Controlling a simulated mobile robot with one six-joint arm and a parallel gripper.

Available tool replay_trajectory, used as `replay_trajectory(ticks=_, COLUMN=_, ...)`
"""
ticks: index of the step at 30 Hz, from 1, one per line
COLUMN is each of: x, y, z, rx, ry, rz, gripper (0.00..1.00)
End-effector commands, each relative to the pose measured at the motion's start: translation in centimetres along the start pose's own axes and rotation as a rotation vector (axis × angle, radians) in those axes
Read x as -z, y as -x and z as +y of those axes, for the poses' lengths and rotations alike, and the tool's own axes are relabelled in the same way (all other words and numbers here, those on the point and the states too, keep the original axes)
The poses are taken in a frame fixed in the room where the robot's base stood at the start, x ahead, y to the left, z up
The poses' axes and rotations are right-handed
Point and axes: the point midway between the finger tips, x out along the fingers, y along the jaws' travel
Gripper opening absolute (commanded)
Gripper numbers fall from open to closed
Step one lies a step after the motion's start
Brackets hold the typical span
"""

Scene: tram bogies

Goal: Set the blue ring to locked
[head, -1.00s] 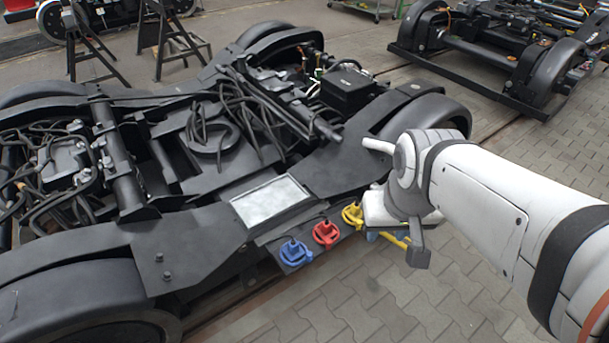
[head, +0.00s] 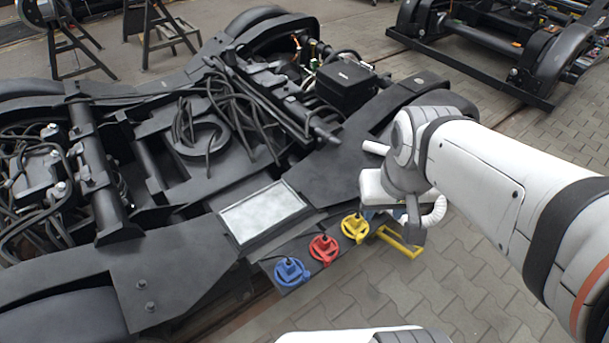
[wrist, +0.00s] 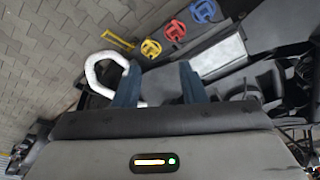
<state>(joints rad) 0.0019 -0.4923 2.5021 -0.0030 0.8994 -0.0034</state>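The blue ring (head: 291,271) sits at the left end of a dark plate on the bogie's side, with a dark cable at it. The red ring (head: 323,248) and yellow ring (head: 355,227) follow to its right. In the wrist view the blue ring (wrist: 203,10) is at the top edge, beyond the red ring (wrist: 174,30) and yellow ring (wrist: 150,48). My gripper (wrist: 160,78) has its two blue fingers apart with nothing between them. It is apart from the blue ring, nearer the yellow one. Its fingertips are mostly hidden in the head view. Lock markings are too small to read.
A pale rectangular panel (head: 263,211) lies behind the rings on the black bogie frame (head: 180,262). A yellow bracket (head: 400,243) stands out to the right of the rings. Paved floor (head: 440,290) is clear in front. Another bogie (head: 480,45) stands at the back right.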

Motion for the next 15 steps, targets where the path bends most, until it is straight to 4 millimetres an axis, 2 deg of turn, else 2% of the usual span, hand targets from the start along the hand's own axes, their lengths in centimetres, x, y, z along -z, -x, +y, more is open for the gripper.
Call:
replay_trajectory(ticks=4, x=0.3, y=-1.4, z=-0.3, rx=0.003, ry=0.021, rz=-0.012, gripper=0.44)
replay_trajectory(ticks=7, x=1.0, y=-4.5, z=-1.1, rx=0.011, ry=0.079, rz=-0.031, gripper=0.44)
replay_trajectory(ticks=11, x=2.4, y=-10.8, z=-2.7, rx=0.023, ry=0.185, rz=-0.069, gripper=0.44)
replay_trajectory(ticks=15, x=3.6, y=-18.7, z=-4.9, rx=0.039, ry=0.318, rz=-0.111, gripper=0.44)
